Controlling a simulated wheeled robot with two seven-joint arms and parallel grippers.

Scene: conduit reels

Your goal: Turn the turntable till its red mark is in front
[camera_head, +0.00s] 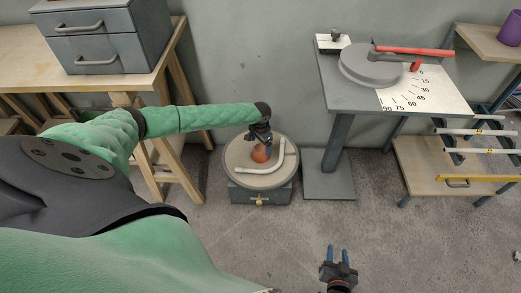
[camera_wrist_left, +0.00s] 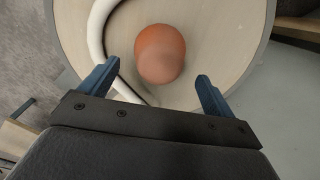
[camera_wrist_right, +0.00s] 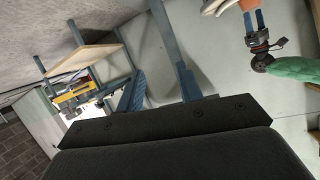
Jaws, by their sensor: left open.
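The round turntable (camera_head: 236,165) has a pale top and grey rim and sits on a low grey base on the floor. An orange-brown rounded knob (camera_head: 260,155) stands on it, beside a white bent conduit (camera_head: 264,171). No separate red mark can be made out on the visible rim. My left gripper (camera_head: 265,147) points down over the knob. In the left wrist view, its open fingers (camera_wrist_left: 160,72) are on either side of the knob (camera_wrist_left: 160,54), with gaps visible. My right gripper (camera_head: 339,252) is open and empty over the floor at front right.
A yellow piece (camera_head: 260,202) is at the front of the base. A workbench with a drawer unit (camera_head: 105,35) stands left. A bending stand (camera_head: 335,90) with a red lever stands right, close to the turntable. A rack (camera_head: 470,155) holds conduits far right. Floor in front is clear.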

